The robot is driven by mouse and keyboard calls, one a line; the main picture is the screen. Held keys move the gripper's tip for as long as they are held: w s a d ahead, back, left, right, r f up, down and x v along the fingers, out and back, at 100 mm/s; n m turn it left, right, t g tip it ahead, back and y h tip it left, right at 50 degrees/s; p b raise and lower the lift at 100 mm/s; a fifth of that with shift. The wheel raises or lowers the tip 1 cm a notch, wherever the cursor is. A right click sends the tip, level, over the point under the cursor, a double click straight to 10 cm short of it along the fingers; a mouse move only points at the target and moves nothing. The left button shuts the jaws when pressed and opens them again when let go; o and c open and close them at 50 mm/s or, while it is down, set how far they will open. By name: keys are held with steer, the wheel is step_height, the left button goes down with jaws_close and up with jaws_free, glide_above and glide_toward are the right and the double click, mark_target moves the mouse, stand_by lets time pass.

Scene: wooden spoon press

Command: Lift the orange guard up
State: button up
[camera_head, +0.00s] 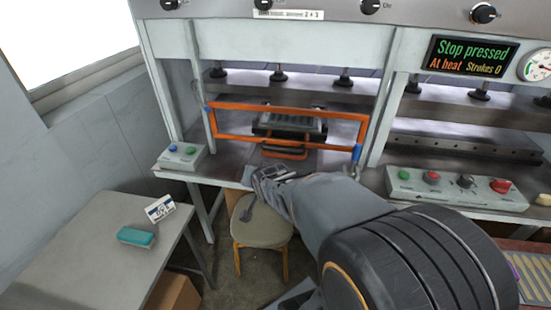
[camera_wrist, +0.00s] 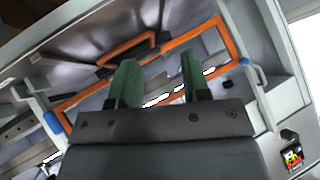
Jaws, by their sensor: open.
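The orange guard (camera_head: 290,109) is a thin rectangular frame standing across the front of the left press opening. It has blue pieces near its ends. In the wrist view the guard (camera_wrist: 232,45) spans behind my fingers. My gripper (camera_head: 264,174) is at the press table's front edge, below the guard's lower bar in the head view. In the wrist view my gripper (camera_wrist: 158,62) shows two green fingers apart with nothing held between them. Whether the fingers touch the guard cannot be told.
Behind the guard sits a dark mould (camera_head: 290,127) with an orange handle (camera_head: 284,154). Button boxes stand at left (camera_head: 181,155) and right (camera_head: 455,187). A stool (camera_head: 262,228) stands below, and a side table (camera_head: 90,270) at left. A display (camera_head: 470,54) reads "Stop pressed".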

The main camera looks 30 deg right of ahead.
steer(key=w+d+f+m+t+h+b, duration=0.2)
steer(key=w+d+f+m+t+b, duration=0.15)
steer(key=d+f+m, duration=0.35)
steer(key=m+t+h+b, duration=0.3)
steer(key=m+t, duration=0.2)
steer(key=m, duration=0.1)
glide_toward(281, 150)
steer(key=x, duration=0.3)
steer(key=p+x, duration=0.1)
steer(key=x, duration=0.3)
steer(key=p+x, duration=0.1)
steer(key=x, duration=0.2)
steer(key=shift+w+d+f, duration=0.25)
steer(key=shift+w, duration=0.1)
jaws_close()
